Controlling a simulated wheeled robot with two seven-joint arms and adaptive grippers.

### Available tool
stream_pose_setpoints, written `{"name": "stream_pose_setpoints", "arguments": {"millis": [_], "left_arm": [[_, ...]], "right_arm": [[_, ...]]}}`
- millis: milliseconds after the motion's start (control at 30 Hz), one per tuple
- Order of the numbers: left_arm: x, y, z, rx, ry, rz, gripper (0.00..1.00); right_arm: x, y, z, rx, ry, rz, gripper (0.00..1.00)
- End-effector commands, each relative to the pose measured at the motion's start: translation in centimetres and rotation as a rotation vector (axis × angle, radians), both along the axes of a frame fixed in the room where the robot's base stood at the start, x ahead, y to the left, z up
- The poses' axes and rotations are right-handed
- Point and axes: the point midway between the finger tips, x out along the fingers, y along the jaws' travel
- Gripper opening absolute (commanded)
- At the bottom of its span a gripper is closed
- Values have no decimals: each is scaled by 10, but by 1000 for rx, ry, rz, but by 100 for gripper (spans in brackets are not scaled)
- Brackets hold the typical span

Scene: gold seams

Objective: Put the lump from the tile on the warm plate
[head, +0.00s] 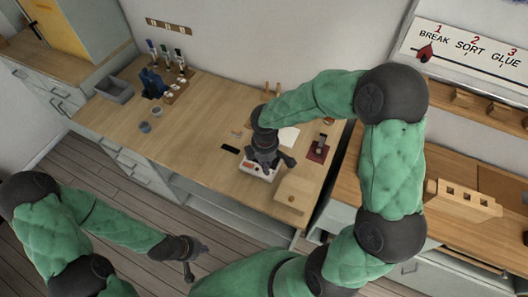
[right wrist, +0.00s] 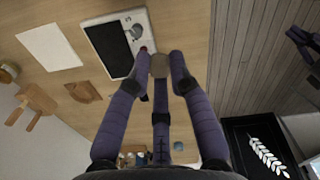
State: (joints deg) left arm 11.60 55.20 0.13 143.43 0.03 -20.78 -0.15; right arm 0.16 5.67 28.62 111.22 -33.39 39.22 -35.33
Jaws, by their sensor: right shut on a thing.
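My right gripper (head: 268,160) is over the white-framed device (head: 251,172) on the table. In the right wrist view its purple fingers (right wrist: 161,60) are shut on a small grey-brown lump (right wrist: 159,68). My left gripper (head: 194,262) is open and empty, over the floor in front of the table. I cannot tell for sure which thing is the tile.
A small black slab (head: 230,149) lies left of the device. A white sheet (head: 290,136) and a dark red mat (head: 317,151) lie behind and right. A pale wooden board (head: 291,204) is near the front right. A grey bin (head: 115,89) stands far left. The left table middle is clear.

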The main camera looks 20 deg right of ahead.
Motion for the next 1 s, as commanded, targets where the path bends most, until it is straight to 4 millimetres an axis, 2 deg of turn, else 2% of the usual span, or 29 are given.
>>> {"name": "stream_pose_setpoints", "arguments": {"millis": [33, 133, 267, 367, 700, 833, 1000], "left_arm": [[0, 0, 7, 0, 0, 0, 0], [0, 0, 11, 0, 0, 0, 0], [0, 0, 11, 0, 0, 0, 0], [0, 0, 9, 0, 0, 0, 0], [0, 0, 4, 0, 1, 0, 0], [0, 0, 0, 0, 0, 0, 0], [0, 0, -3, 0, 0, 0, 0]], "right_arm": [[-5, 5, 4, 2, 1, 8, 7], [-11, 11, 4, 4, 0, 12, 7], [-8, 11, 0, 5, 1, 13, 7], [5, 4, -8, 6, 3, 11, 7], [70, -26, -40, 6, 3, 10, 7], [86, -34, -65, 5, 4, 12, 7], [102, -41, -84, 5, 2, 13, 7]]}}
